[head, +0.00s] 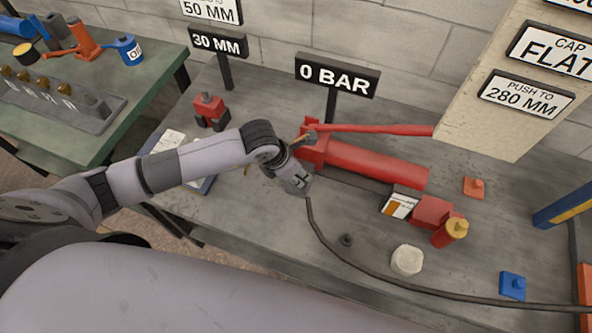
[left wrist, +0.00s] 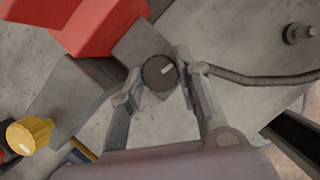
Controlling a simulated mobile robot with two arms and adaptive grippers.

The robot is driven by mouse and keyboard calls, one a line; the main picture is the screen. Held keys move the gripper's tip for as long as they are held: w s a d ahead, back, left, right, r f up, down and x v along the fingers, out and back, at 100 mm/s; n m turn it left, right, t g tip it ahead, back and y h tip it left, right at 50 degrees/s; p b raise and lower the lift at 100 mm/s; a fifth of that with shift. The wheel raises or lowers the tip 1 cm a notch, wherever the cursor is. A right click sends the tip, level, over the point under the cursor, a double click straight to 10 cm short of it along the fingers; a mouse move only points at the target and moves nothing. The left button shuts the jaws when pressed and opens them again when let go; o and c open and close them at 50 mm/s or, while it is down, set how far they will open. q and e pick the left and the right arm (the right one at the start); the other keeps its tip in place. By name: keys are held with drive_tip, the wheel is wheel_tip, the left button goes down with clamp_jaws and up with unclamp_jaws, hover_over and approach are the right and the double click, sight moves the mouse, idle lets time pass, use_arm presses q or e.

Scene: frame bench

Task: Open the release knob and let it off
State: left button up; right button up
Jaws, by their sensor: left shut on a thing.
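The release knob (left wrist: 158,73) is a dark round knob with a pale mark on its face, beside a grey block (left wrist: 138,45) on the red pump (head: 375,165). My left gripper (left wrist: 157,78) has one finger on either side of the knob and is shut on it. In the head view my left gripper (head: 298,180) is at the near left end of the pump and hides the knob. A red lever (head: 375,129) runs above the pump cylinder. A sign reading 0 BAR (head: 337,75) stands behind. My right gripper is not in view.
A black hose (head: 335,252) curves from the pump end across the bench to the right. A white round piece (head: 407,260), a small dark peg (head: 346,240) and a yellow-topped red fitting (head: 455,229) stand nearby. A red tool (head: 210,110) is at the back left.

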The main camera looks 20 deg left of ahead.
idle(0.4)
use_arm(q)
drive_tip(key=o, duration=1.1)
drive_tip(key=shift+o, duration=0.2)
drive_tip(key=v, duration=1.2)
